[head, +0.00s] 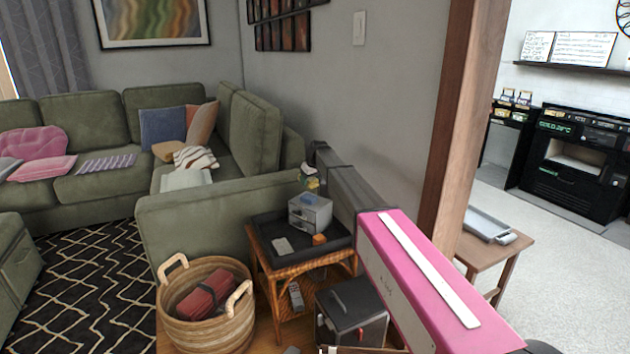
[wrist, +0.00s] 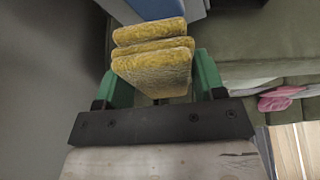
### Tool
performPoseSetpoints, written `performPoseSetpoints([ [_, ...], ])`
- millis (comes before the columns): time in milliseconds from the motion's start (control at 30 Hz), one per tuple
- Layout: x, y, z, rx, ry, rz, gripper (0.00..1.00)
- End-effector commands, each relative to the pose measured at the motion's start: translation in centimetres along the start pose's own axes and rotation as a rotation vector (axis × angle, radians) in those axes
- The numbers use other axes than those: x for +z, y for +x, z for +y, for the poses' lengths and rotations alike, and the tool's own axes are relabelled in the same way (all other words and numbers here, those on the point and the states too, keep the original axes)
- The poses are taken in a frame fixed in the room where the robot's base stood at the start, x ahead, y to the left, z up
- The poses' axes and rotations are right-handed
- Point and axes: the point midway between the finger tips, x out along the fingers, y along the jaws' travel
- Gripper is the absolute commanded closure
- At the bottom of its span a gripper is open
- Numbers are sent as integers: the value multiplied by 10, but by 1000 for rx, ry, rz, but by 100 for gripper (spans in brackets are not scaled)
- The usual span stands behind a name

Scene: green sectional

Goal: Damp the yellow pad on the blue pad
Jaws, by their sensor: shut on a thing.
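My gripper (wrist: 160,78) has green fingers shut on the yellow pad (wrist: 152,68), which shows as several thick, rough yellow layers. In the head view the yellow pad (head: 312,184) is small and partly hidden by my gripper (head: 308,171). It is close above a small grey drawer unit (head: 311,218). The blue pad (head: 312,199) appears as a blue patch on top of that unit. In the wrist view a blue surface (wrist: 153,8) shows just beyond the yellow pad. I cannot tell whether the two pads touch.
The drawer unit stands on a black tray (head: 268,229) on a wicker side table (head: 297,271), with a grey item and an orange block (head: 319,239) beside it. A green sofa (head: 225,207) is to the left, a basket (head: 207,322) in front. A wall and wooden post (head: 467,110) are right.

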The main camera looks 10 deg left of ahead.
Motion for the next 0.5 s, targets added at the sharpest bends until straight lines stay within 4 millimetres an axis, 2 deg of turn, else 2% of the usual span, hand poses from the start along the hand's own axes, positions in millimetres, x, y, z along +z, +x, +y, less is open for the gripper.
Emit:
performPoseSetpoints([
  [500,17,40,0,0,2,-1,56],
])
